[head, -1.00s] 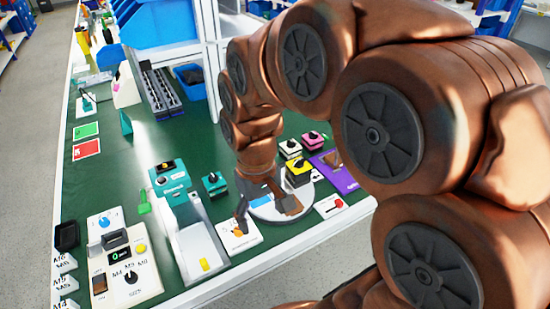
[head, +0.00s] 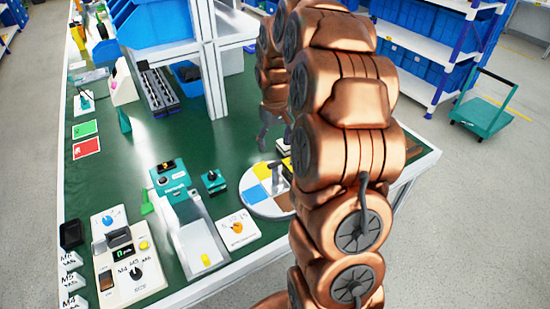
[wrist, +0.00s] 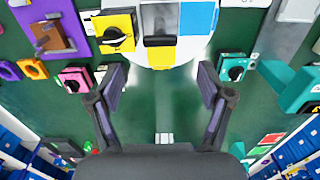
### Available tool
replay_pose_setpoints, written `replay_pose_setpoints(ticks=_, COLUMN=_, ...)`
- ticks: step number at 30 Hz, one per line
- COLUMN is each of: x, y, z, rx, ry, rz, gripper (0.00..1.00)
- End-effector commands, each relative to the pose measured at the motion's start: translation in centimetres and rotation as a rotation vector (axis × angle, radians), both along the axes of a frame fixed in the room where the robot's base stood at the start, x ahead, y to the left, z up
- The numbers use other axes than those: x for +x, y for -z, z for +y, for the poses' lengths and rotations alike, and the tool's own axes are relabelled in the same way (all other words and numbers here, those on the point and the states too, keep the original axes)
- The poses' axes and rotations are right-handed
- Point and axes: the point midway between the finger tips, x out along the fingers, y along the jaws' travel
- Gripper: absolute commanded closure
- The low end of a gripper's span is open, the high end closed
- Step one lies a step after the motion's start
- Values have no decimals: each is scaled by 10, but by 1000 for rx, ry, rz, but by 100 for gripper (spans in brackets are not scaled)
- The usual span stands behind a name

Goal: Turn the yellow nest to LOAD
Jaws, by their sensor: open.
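The round turntable (head: 262,212) stands near the bench's front edge, partly hidden by my arm in the head view. It carries coloured sectors: the yellow nest (head: 262,170) on its far side, a blue one (head: 256,194) and a brown one. In the wrist view the disc is cut off by the top edge; its yellow nest (wrist: 161,56) lies nearest my gripper, with a blue sector (wrist: 198,18) beside it. A dark bar crosses by the yellow nest. My gripper (wrist: 162,80) is open and empty, apart from the disc, and behind it in the head view (head: 275,138). No LOAD mark is readable.
A yellow box with a black knob (wrist: 115,37), a pink box (wrist: 73,79) and a teal box (wrist: 235,68) flank the disc. Green bench lies bare below my fingers.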

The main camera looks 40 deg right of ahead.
Motion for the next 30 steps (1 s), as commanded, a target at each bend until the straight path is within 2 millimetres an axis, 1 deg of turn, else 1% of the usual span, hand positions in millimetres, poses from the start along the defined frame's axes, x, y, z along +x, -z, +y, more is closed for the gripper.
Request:
replay_pose_setpoints(ticks=5, x=0, y=14, z=-1, rx=0, ry=0, rz=2, gripper=21)
replay_pose_setpoints(ticks=12, x=-2, y=49, z=0, rx=3, ry=0, rz=7, gripper=21)
replay_pose_setpoints(ticks=18, x=0, y=68, z=0, rx=0, ry=0, rz=3, gripper=21)
replay_pose_setpoints(ticks=24, x=1, y=76, z=-1, rx=-1, ry=0, rz=-1, gripper=21)
replay_pose_setpoints(ticks=30, x=1, y=77, z=-1, rx=-1, ry=0, rz=-1, gripper=21)
